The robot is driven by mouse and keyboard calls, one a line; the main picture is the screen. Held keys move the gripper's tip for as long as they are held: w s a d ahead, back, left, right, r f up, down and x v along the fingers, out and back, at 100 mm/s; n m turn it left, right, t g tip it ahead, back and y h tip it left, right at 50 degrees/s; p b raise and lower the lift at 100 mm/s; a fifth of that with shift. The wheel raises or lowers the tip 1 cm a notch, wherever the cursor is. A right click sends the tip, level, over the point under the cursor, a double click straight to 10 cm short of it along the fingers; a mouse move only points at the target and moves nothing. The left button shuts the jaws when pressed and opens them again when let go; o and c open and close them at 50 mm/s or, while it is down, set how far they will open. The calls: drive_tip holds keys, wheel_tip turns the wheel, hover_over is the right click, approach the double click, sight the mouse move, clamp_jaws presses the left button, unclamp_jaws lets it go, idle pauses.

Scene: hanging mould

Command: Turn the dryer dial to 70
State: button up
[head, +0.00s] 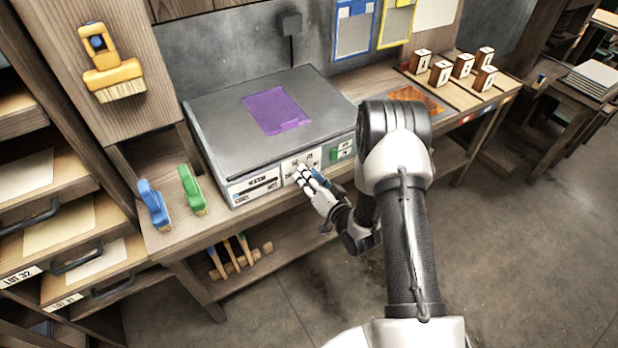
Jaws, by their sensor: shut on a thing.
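The dryer (215,112) is a wide grey box on the wooden bench, with a purple sheet (277,109) on its lid. Its front carries a white dial panel (291,163) with small printed numbers, too small to read surely. My gripper (303,174) reaches the panel from the lower right and is shut on the dial. The fingers hide the dial, so its pointer and setting cannot be told.
A green switch plate (342,152) is right of the dial panel. Blue (154,206) and green (192,190) brushes stand left of the dryer. Several numbered wooden blocks (440,73) stand at the bench's right. Drawers (60,215) line the left. Floor at right is clear.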

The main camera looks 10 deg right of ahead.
drive_tip(key=m+y, duration=0.1)
drive_tip(key=m, duration=0.5)
drive_tip(key=shift+w+r, duration=0.1)
idle(0.6)
drive_tip(key=o, duration=0.8)
drive_tip(key=shift+d, duration=0.1)
drive_tip(key=v, duration=1.2)
